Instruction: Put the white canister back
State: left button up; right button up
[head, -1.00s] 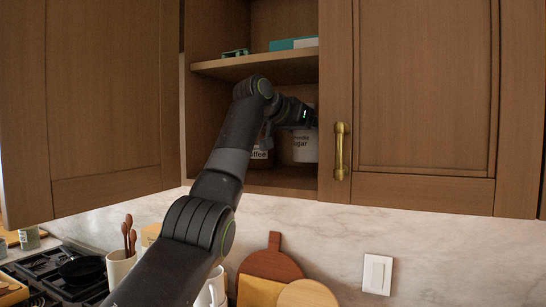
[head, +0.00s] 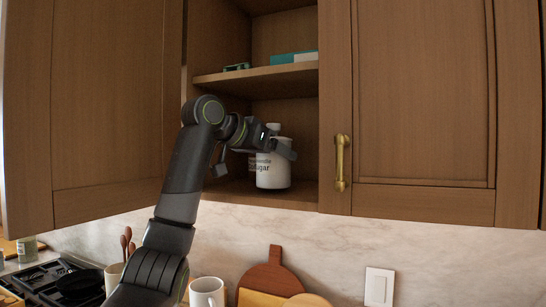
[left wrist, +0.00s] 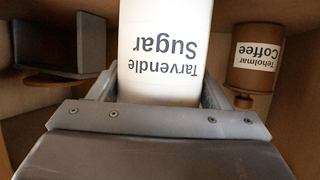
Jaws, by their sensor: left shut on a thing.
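The white canister (head: 272,174), labelled "Tarvendle Sugar" in the left wrist view (left wrist: 163,45), is upright in the lower bay of the open cupboard. My left gripper (head: 275,148) reaches in from the left and is shut on the canister, with one finger on either side of it in the left wrist view (left wrist: 158,92). The canister's base is close to the cupboard floor (head: 235,192); I cannot tell whether it touches. My right gripper is out of view.
A brown "Teholmar Coffee" canister (left wrist: 256,62) stands inside the cupboard, mostly hidden in the head view. The shelf (head: 262,80) above holds a teal box (head: 292,58). An open door (head: 105,110) is on the left, a closed door (head: 425,90) on the right. A mug (head: 206,292) stands below.

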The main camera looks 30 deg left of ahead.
pick_arm(q)
jog(key=shift+a+f, duration=0.15)
jog(key=shift+f, duration=0.35)
jog(key=shift+f, duration=0.1)
jog(key=o, duration=1.2)
